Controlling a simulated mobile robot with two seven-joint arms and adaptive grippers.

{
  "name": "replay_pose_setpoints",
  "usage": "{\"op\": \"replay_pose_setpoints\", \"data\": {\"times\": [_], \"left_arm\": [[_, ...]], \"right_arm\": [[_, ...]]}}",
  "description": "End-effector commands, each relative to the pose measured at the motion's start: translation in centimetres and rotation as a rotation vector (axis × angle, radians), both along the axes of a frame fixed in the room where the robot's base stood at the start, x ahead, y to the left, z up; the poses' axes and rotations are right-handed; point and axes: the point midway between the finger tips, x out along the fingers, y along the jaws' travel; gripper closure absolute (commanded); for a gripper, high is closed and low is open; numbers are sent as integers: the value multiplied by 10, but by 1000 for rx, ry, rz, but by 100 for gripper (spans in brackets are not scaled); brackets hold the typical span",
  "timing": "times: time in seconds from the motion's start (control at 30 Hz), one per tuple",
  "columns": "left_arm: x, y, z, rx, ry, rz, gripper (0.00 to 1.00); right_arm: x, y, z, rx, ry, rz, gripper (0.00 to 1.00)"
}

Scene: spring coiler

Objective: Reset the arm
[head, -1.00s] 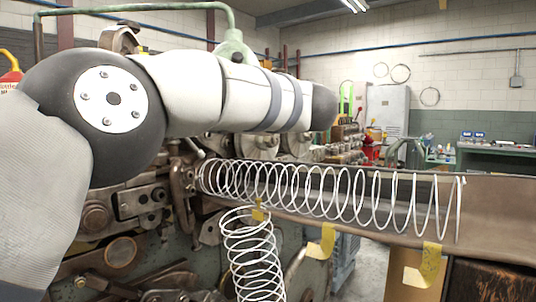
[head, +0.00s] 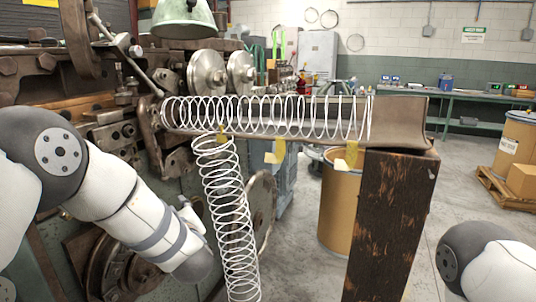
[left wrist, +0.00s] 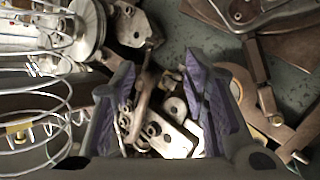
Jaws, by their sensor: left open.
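My left arm (head: 120,210) comes in from the left in the head view, angled down to the right in front of the coiling machine. Its gripper is mostly hidden there behind the arm. In the left wrist view my left gripper (left wrist: 160,60) is open, with purple pads and nothing between its fingers. Machine brackets and links lie beyond them. My right arm (head: 490,262) shows only at the lower right corner of the head view, and its gripper is out of view.
A long wire spring (head: 265,117) lies along the metal trough (head: 405,110). A second spring (head: 228,220) hangs below, close to my left arm; coils also show in the left wrist view (left wrist: 40,95). A dark post (head: 390,225) supports the trough.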

Motion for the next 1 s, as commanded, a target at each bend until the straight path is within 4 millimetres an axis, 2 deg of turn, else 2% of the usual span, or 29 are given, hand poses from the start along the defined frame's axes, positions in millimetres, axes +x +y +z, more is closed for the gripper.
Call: {"op": "replay_pose_setpoints", "data": {"times": [0.03, 0.1, 0.17, 0.2, 0.27, 0.3, 0.37, 0.4, 0.47, 0.5, 0.6, 0.7, 0.8, 1.0], "left_arm": [[-20, -2, -47, 24, 123, -66, 59], [-55, -5, -108, 47, 294, -162, 59], [-93, -7, -155, 56, 443, -240, 59], [-121, -7, -183, 59, 542, -289, 59], [-168, -8, -221, 54, 690, -359, 59], [-202, -8, -242, 46, 789, -403, 59], [-256, -7, -268, 28, 936, -466, 59], [-294, -5, -281, 13, 1036, -506, 59], [-351, -4, -294, -15, 1179, -562, 59], [-386, -3, -298, -37, 1267, -597, 59], [-460, -1, -297, -90, 1450, -663, 59], [-506, -1, -289, -130, 1566, -703, 59], [-526, -1, -284, -150, 1615, -722, 59], [-528, -1, -284, -151, 1620, -723, 59]], "right_arm": [[0, 0, 0, 0, -1, 0, 60], [0, 0, 0, 0, -1, 0, 60], [0, 0, 0, 0, -1, 0, 60], [0, 0, 0, 0, -1, 0, 60], [0, 0, 0, 0, -1, 0, 60], [0, 0, 0, 0, -1, 0, 60], [0, 0, 0, 0, -1, 0, 60], [0, 0, 0, 0, -1, 0, 60], [0, 0, 0, 0, -1, 0, 60], [0, 0, 0, 0, -1, 0, 60], [0, 0, 0, 0, -1, 0, 60], [0, 0, 0, 0, -1, 0, 60], [0, 0, 0, 0, -1, 0, 60], [0, 0, 0, 0, -1, 0, 60]]}}
